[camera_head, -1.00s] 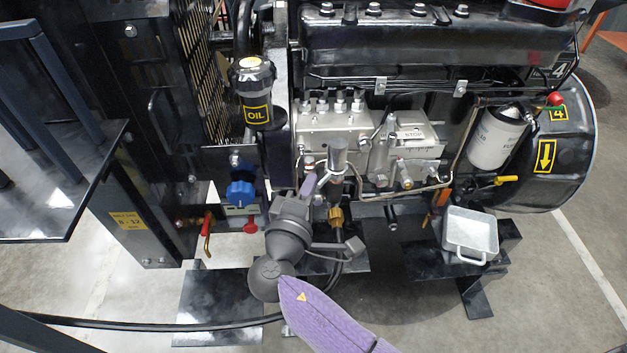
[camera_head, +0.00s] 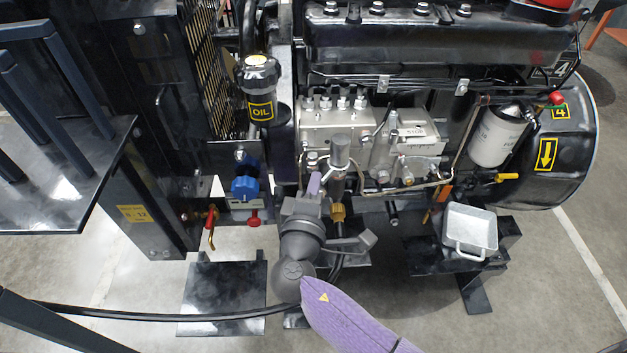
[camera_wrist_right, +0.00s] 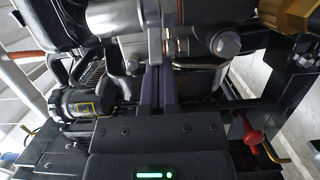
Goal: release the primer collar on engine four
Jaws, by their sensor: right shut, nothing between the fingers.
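Engine four, marked by a yellow "4" label (camera_head: 560,112), fills the middle and right of the head view. A grey upright cylinder (camera_head: 340,152), which looks like the primer pump, stands at its front, with a dark stem and a brass knurled fitting (camera_head: 338,212) below. I cannot tell for sure which part is the collar. My right gripper (camera_head: 314,184) is shut and empty, its purple fingers just left of the stem. My left gripper is not in view.
A black "OIL" filler (camera_head: 260,95) and a blue knob (camera_head: 245,186) are left of the gripper. A metal fuel line (camera_head: 400,193) runs to the right. A grey tray (camera_head: 470,228) sits lower right. A black hose (camera_head: 150,317) crosses the floor.

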